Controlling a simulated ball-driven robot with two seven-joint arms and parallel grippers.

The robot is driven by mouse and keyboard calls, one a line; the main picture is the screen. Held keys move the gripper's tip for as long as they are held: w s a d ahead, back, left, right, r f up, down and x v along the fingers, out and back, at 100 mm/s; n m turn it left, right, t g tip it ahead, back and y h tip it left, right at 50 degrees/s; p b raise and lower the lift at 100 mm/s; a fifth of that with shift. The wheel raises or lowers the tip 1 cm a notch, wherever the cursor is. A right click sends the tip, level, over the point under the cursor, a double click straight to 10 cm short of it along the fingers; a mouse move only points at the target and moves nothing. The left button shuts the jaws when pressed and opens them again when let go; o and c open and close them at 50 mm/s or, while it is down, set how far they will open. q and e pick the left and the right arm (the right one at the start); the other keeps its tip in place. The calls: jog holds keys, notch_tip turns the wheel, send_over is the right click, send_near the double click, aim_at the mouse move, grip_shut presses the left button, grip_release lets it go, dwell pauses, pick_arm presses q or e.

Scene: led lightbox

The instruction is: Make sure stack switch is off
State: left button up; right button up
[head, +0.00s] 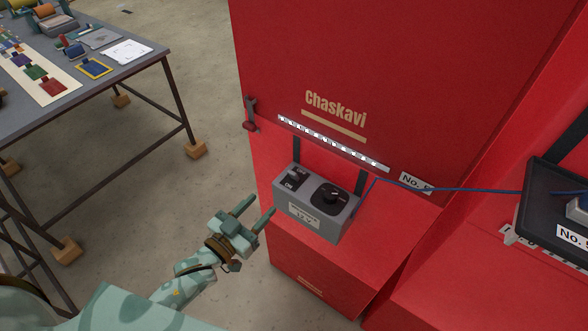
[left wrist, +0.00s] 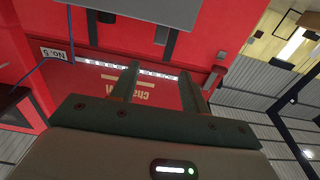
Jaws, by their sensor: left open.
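A grey control box (head: 318,203) sits on a red ledge in the head view. Its top has a small black switch (head: 295,175) with "ON" lettering near it, and a round black knob (head: 329,194). The switch's exact position is too small to tell. A dark lever with a red end (head: 250,122) hangs down at the red cabinet's left edge; neither control is readably labelled as the stack switch. My left gripper (head: 261,206) is open and empty, left of the box and apart from it. In the left wrist view its fingers (left wrist: 163,76) show with nothing between them.
The red cabinet (head: 390,70) carries a white strip (head: 330,143) above the box. A blue cable (head: 450,190) runs right to a black tray (head: 550,215). A table (head: 140,75) with coloured items stands at left. Floor between table and cabinet is clear.

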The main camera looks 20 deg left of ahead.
aim_at(291, 174)
pick_arm(q)
jog(key=x, duration=1.4)
jog(key=shift+d+f, duration=0.1)
jog(key=shift+c, duration=0.3)
jog(key=c, duration=0.9)
